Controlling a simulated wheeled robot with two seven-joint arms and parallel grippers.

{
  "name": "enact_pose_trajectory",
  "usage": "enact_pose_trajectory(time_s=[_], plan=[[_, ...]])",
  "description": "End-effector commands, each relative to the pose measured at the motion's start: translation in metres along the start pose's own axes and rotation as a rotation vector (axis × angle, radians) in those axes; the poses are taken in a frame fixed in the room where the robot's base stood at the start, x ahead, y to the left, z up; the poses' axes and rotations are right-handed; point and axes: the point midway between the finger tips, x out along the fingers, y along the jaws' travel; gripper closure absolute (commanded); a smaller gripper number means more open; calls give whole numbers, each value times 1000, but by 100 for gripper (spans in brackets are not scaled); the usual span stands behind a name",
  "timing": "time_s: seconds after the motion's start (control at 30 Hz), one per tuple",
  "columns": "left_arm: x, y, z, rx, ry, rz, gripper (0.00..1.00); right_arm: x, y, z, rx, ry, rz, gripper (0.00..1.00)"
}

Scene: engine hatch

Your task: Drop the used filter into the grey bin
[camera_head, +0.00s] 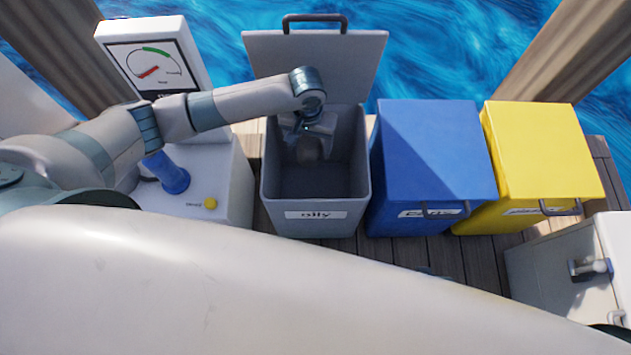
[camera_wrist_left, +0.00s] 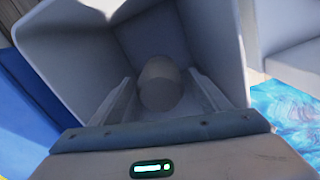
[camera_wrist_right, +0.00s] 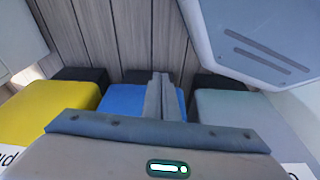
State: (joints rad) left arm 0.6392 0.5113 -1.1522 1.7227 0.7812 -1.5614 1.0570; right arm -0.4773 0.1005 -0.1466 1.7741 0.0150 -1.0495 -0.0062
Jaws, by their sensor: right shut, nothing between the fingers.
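The grey bin (camera_head: 316,216), labelled "oily", stands with its lid up at the centre of the head view. My left gripper (camera_head: 318,124) points down into its mouth. The used filter (camera_head: 309,148) is a dull grey-brown rounded piece inside the bin, just below the gripper. In the left wrist view the filter (camera_wrist_left: 160,86) shows between the spread fingers (camera_wrist_left: 163,90), with gaps at its sides. I cannot tell whether it rests on the bin floor. My right gripper (camera_wrist_right: 158,97) is shut and empty in the right wrist view.
A closed blue bin (camera_head: 430,150) and a closed yellow bin (camera_head: 540,155) stand to the right of the grey one. A white cabinet (camera_head: 560,260) is at lower right.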

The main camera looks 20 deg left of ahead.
Motion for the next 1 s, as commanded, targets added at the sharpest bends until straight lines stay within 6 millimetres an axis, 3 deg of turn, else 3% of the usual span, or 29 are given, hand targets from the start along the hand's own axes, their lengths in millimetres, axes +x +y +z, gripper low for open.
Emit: enact_pose_trajectory(time_s=[0.33, 0.53, 0.77, 1.0], plan=[[0, 0, 0, 0, -1, 0, 26, 0, 0, 0, 0, 0, 0, 100], [-10, 0, 0, 0, 0, 0, 26, 1, 0, 2, 0, -1, -1, 100], [-43, 0, 0, 0, 1, 2, 26, 9, 0, 6, 1, -3, 0, 100], [-91, 0, 0, 1, 3, 2, 26, 20, 2, 7, 1, 6, 1, 100]])
